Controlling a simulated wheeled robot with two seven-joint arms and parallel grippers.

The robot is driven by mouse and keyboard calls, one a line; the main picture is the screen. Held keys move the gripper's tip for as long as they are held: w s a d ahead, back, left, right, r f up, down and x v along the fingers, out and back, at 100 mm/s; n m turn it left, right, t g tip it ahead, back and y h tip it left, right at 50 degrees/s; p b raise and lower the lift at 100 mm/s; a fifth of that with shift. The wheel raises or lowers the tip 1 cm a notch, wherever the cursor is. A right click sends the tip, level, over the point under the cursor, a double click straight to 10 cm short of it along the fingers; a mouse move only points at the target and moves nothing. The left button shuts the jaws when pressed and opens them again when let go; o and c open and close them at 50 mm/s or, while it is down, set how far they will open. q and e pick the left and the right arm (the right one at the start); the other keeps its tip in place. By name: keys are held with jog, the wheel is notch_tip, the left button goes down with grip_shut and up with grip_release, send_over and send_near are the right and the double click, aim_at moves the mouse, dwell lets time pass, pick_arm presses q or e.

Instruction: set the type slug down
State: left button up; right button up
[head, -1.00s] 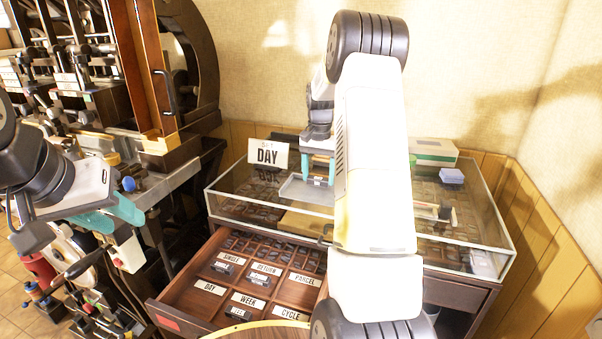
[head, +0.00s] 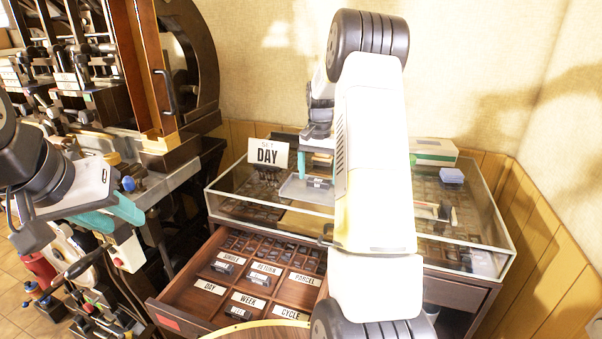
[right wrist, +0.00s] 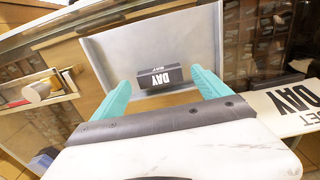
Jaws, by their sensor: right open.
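My right gripper (right wrist: 160,84) is open, with one teal finger on each side of the slug and visible gaps between. In the head view the tray (head: 296,190) sits on the glass-topped case, and my right gripper (head: 318,166) is above it, partly hidden by my arm. My left gripper (head: 112,216) is at the far left by the press; its fingertips' opening is unclear.
A "SET DAY" card (head: 268,153) stands at the left back of the glass case (head: 470,236). An open drawer (head: 190,290) with labelled compartments is below. A green-and-white box (head: 433,150) and blue block (head: 451,176) are at right. The press (head: 165,150) stands left.

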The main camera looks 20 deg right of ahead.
aim_at(318, 180)
notch_tip(318, 180, up, 11)
jog(key=s+a+r+n+t, duration=0.2)
jog(key=s+a+r, duration=0.3)
jog(key=s+r, duration=0.1)
jog(key=s+a+n+t, duration=0.1)
jog(key=s+a, duration=0.3)
jog(key=s, duration=0.4)
jog(key=s+a+n+t+y, duration=0.1)
jog(key=s+a+n, duration=0.2)
jog(key=s, duration=0.5)
jog(key=s+a+n+t+y, duration=0.1)
jog(key=s+a, duration=0.3)
jog(key=s, duration=0.5)
jog(key=shift+a+n+t, duration=0.35)
jog(key=shift+n+t, duration=0.15)
jog(key=shift+t, duration=0.1)
jog(key=shift+f, duration=0.1)
